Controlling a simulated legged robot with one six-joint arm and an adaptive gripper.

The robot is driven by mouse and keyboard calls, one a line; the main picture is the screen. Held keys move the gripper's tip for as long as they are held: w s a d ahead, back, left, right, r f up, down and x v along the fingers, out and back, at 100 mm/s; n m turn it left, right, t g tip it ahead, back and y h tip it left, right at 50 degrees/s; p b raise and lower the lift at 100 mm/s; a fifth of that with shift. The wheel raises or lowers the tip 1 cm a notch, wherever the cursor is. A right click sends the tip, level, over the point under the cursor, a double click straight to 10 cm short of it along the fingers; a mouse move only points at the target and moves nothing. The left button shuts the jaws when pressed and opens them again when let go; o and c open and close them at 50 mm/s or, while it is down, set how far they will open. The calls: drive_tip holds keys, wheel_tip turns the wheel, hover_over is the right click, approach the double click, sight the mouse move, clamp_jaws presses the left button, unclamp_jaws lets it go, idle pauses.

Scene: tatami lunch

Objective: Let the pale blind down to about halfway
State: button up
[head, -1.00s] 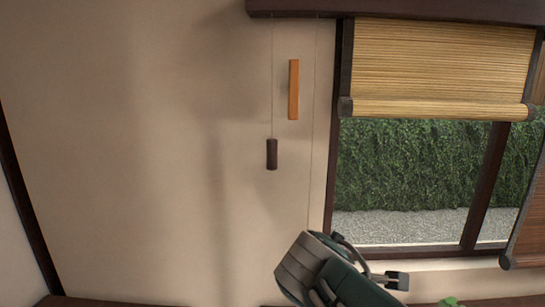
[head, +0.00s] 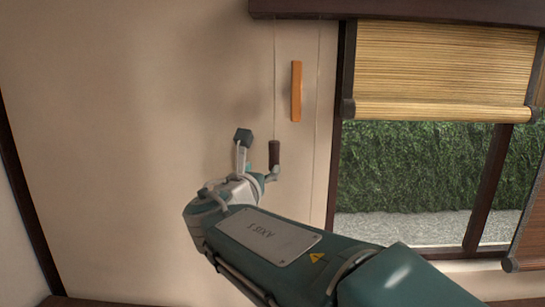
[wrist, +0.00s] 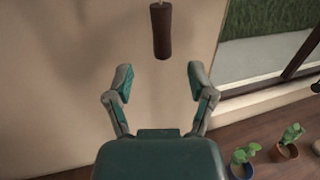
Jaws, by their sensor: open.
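The pale straw blind (head: 445,65) covers the upper part of the window in the head view, its rolled lower edge level and garden showing below. Two thin cords hang left of it; the nearer-left one ends in a dark brown cylindrical pull (head: 274,153). The pull also hangs at the top of the wrist view (wrist: 161,32). My gripper (head: 259,155) is open and empty beside the pull, one finger at its left and the other by its lower end. In the wrist view, the open fingers (wrist: 160,80) spread below the pull, which lies roughly in line with the gap.
An orange wooden strip (head: 296,91) is fixed to the wall right of the pull's cord. A darker blind (head: 528,225) hangs lower at the right edge. Potted cacti (wrist: 290,145) stand on the wooden surface below the window. The wall at left is bare.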

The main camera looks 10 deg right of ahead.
sight(272, 158)
drive_tip(key=x, duration=0.9)
drive_tip(key=shift+s, duration=0.1)
clamp_jaws()
